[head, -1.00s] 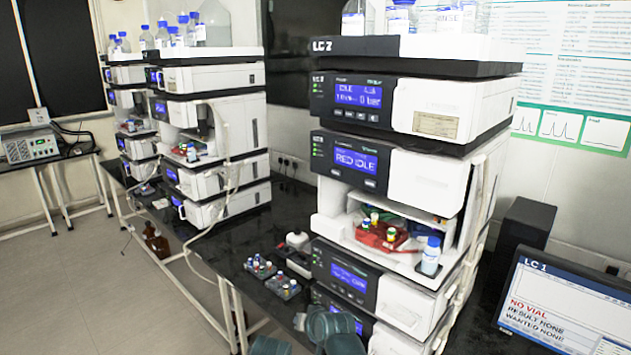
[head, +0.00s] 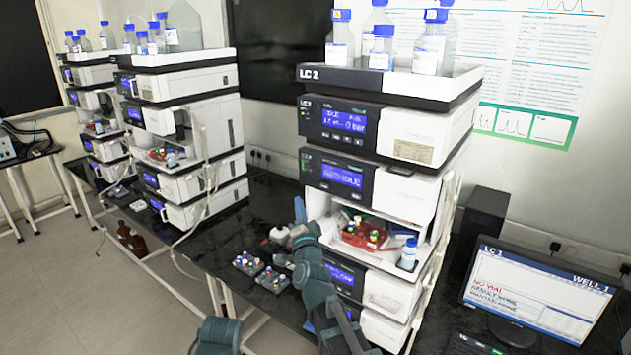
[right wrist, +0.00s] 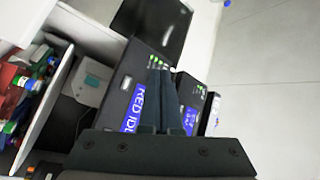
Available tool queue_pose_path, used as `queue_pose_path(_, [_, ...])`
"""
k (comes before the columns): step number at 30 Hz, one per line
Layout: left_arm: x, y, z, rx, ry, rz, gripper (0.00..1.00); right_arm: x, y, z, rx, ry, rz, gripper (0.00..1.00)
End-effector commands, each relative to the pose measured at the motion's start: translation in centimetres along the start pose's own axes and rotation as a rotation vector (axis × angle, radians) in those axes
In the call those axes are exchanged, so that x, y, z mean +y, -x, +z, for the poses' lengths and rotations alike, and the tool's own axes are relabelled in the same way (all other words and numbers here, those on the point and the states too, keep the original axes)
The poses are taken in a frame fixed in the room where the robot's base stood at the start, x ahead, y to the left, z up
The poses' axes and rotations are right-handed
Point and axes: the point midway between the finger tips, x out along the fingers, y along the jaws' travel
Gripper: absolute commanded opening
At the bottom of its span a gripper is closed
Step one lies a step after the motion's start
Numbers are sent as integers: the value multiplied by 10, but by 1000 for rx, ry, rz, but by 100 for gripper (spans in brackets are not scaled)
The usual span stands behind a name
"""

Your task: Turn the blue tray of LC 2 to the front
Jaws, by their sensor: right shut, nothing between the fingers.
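The LC 2 stack (head: 350,80) stands right of centre in the head view. Its open sampler bay shows a red tray (head: 350,239) with several capped vials at the front. A blue tray cannot be made out in it. In the right wrist view my right gripper (right wrist: 160,68) is shut and empty, over the display panel reading RED IDLE (right wrist: 133,110). The red tray (right wrist: 8,75) shows at that view's left edge.
Two small vial racks (head: 272,279) lie on the black bench left of the stack. A blue-capped bottle (head: 408,256) stands at the bay's right side. Bottles (head: 383,48) top the stack. A monitor (head: 540,295) stands at the right. Other stacks (head: 190,110) stand at the left.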

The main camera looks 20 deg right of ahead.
Motion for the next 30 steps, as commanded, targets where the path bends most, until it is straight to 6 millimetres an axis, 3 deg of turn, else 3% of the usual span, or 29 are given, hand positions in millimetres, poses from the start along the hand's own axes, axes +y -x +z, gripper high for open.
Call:
queue_pose_path(14, [0,0,0,0,0,0,0,2,-4,-4,7,-1,-2,0])
queue_pose_path(30, [0,0,0,0,0,0,0,35,-50,-37,7,0,-1,0])
